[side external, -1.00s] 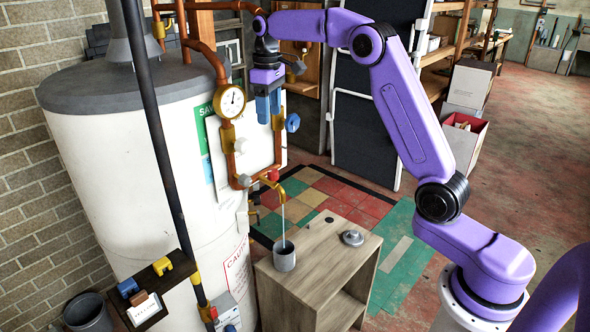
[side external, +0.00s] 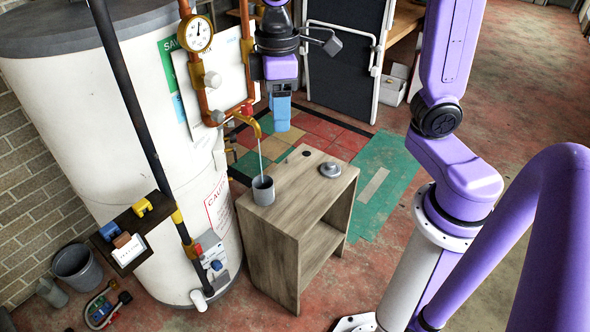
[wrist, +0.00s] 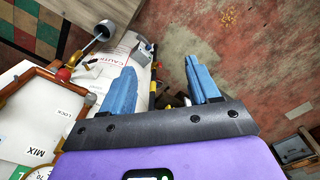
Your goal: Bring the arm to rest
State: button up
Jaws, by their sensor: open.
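My gripper (side external: 281,106) hangs from the purple arm at the upper middle of the side external view, with its blue fingers pointing down. It is beside the copper pipework and above the floor behind the wooden cabinet (side external: 290,185). In the wrist view my gripper (wrist: 163,88) shows two blue fingers spread wide apart, with nothing between them. A grey cup (side external: 263,191) stands on the cabinet top under a brass tap (side external: 247,120), and a thin stream runs from the tap into it. The cup also shows in the wrist view (wrist: 104,30).
A large white tank (side external: 110,130) with a pressure gauge (side external: 196,34) fills the left. A grey round lid (side external: 330,169) lies on the cabinet. A dark panel (side external: 338,50) stands behind. A bucket (side external: 76,268) is at lower left. The red floor at right is largely clear.

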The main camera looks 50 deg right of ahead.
jog(key=s+d+f+n, duration=0.1)
jog(key=s+d+f, duration=0.1)
jog(key=s, duration=0.6)
jog(key=s+d+f+n, duration=0.2)
jog(key=s+d+f, duration=0.1)
jog(key=s, duration=0.6)
jog(key=shift+s+f, duration=0.25)
jog(key=shift+f, duration=0.4)
